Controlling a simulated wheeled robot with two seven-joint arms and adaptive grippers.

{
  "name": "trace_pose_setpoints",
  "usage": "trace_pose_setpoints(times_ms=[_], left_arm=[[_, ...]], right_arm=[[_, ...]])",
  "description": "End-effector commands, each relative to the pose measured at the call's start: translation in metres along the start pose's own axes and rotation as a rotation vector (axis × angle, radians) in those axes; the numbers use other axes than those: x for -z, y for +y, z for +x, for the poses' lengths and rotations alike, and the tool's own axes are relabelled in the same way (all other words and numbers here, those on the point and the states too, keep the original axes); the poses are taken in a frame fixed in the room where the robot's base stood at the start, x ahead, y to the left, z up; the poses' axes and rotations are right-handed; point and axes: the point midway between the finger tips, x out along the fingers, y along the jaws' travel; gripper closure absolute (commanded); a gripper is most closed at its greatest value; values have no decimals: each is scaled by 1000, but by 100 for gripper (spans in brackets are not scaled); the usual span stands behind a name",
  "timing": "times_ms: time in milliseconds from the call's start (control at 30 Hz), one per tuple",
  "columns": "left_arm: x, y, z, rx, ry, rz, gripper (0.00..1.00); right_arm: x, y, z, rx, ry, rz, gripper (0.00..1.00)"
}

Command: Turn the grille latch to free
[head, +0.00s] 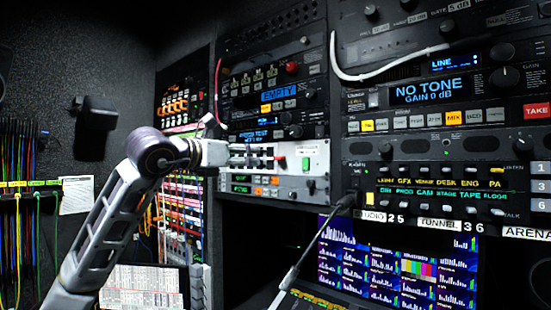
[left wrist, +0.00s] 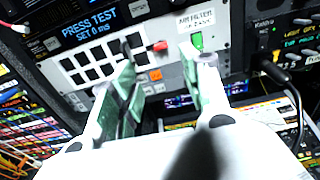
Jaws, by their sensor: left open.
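The grille (left wrist: 88,70), a pale panel with rows of dark square openings, sits below the PRESS TEST display. A small red piece (left wrist: 160,46), apparently the tip of the grille latch, shows at its right side, with a dark piece to its left. In the head view the red tip (head: 281,163) shows just beyond my gripper. My left gripper (left wrist: 157,62) is open in front of the panel, its green-padded fingers either side of the red tip in the picture. I cannot tell whether they touch it. It also shows in the head view (head: 262,157). My right gripper is not in view.
An AIR FILTER label (left wrist: 195,19) with a green mark is right of the latch. A black cable (left wrist: 285,85) hangs from the unit at right. A patch bay (left wrist: 30,125) with coloured cables lies at lower left. Monitors (head: 395,265) stand below the rack.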

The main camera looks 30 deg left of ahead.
Motion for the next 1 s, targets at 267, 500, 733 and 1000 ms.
trace_pose_setpoints(times_ms=[267,500,733,1000], left_arm=[[-1,0,16,1,1,-2,54],[-2,0,42,2,1,-2,54],[-2,0,69,2,2,-3,54],[-2,0,101,2,1,-2,54]], right_arm=[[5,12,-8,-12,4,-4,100],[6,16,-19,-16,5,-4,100],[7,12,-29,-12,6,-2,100],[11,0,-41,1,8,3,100]])
